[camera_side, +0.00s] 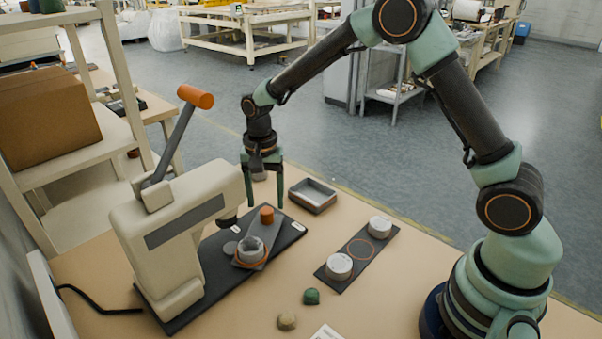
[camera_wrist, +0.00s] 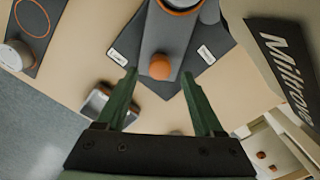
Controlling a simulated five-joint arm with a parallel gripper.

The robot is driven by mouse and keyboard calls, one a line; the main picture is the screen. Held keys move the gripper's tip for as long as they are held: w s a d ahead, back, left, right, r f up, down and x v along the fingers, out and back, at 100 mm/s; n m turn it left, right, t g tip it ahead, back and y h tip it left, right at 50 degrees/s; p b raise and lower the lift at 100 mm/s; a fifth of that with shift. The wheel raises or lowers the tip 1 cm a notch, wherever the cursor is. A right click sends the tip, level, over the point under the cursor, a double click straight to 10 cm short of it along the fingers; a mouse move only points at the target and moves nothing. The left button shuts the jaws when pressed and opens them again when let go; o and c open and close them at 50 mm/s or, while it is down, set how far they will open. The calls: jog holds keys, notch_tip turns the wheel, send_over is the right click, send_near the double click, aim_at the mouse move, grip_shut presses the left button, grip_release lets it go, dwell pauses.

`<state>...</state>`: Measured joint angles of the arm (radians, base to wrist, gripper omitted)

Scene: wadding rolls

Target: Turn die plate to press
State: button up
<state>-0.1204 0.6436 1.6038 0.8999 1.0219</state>
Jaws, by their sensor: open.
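The press (camera_side: 180,235) stands at the left on a dark base, its orange-tipped lever (camera_side: 178,135) raised. The grey die plate (camera_side: 262,239) lies on that base, in front of the press head. It carries a grey cup with an orange ring (camera_side: 250,251) at one end and an upright orange knob (camera_side: 267,214) at the other. My gripper (camera_side: 264,206) is open, pointing down over the knob. In the wrist view the knob (camera_wrist: 160,67) shows between the open fingertips (camera_wrist: 159,73), touching neither. I cannot tell how far down the tips reach beside it.
A grey tray (camera_side: 313,195) lies right of my gripper. A dark strip (camera_side: 345,270) with two white rolls and an orange ring outline lies right of the press base. A green lump (camera_side: 311,296) and a beige lump (camera_side: 287,321) lie near the front. Table between them is clear.

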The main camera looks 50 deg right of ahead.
aim_at(266, 210)
notch_tip(266, 210, up, 9)
jog(key=shift+r, duration=0.15)
dwell(0.4)
notch_tip(266, 210, down, 12)
jog(key=n, duration=0.3)
jog(key=shift+n, duration=0.3)
dwell(0.3)
grip_shut()
dwell(1.3)
